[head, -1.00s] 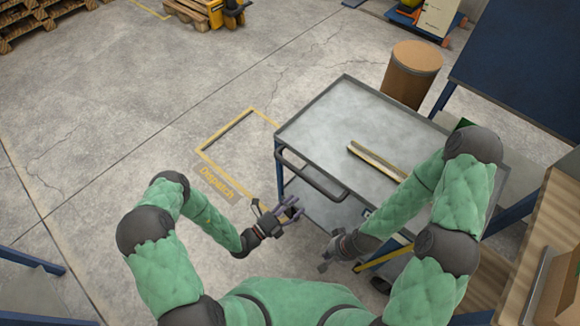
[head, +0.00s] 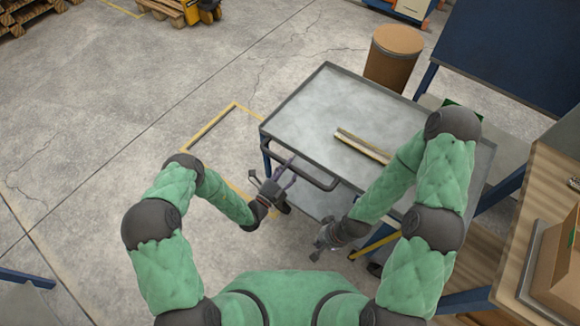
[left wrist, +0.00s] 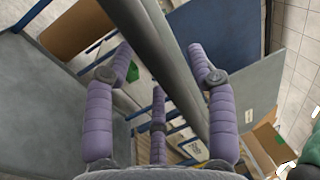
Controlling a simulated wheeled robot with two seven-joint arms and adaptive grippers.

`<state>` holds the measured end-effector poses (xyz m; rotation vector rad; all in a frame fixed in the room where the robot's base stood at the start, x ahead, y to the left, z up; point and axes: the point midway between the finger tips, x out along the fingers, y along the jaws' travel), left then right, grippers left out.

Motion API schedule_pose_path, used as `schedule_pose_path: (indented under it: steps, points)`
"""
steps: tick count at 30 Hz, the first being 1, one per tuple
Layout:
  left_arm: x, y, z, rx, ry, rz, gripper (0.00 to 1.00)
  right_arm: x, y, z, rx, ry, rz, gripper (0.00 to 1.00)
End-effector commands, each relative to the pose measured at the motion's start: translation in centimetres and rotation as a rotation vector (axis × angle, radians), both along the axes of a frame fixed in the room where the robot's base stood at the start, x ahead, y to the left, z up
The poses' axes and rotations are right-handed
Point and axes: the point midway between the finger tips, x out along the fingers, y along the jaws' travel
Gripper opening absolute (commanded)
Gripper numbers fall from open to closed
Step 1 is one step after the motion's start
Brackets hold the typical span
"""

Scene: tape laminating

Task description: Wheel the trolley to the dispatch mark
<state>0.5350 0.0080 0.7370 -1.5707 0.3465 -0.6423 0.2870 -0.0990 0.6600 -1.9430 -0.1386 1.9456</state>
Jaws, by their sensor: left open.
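The trolley (head: 330,100) has a grey rimmed top and blue legs. Its dark handle (head: 318,183) sticks out from the near left side. My left gripper (head: 284,181) is open at the left part of the handle. In the left wrist view the handle bar (left wrist: 178,70) runs diagonally between the spread purple fingers of my left gripper (left wrist: 160,80); contact is unclear. My right gripper (head: 321,243) hangs low, below the handle; its finger opening is too small to tell. The yellow dispatch mark (head: 208,126) is on the floor left of the trolley, partly hidden by my left arm.
A long strip (head: 362,146) lies on the trolley top. A brown drum (head: 392,60) stands just behind the trolley. A blue panel (head: 510,60) and a wooden bench (head: 540,200) with a cardboard box (head: 560,260) flank the right. Open concrete floor lies left.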

Motion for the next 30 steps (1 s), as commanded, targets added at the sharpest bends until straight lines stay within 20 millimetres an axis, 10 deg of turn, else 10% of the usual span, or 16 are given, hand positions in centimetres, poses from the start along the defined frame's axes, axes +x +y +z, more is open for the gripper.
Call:
schedule_pose_path:
  steps: [12, 18, 30]
  points:
    - [0.7, -0.5, 0.2, 0.000, 0.000, 0.000, 0.56, 0.0, 0.0, -0.1, 0.000, 0.000, 0.000, 0.00]
    - [0.7, -0.5, 0.2, 0.000, 0.000, 0.000, 0.03, 0.0, 0.0, -0.1, 0.000, 0.000, 0.000, 0.00]
    - [1.5, 0.6, 0.1, 0.002, 0.000, 0.004, 0.00, 0.0, 0.0, -0.4, 0.000, 0.000, 0.000, 0.00]
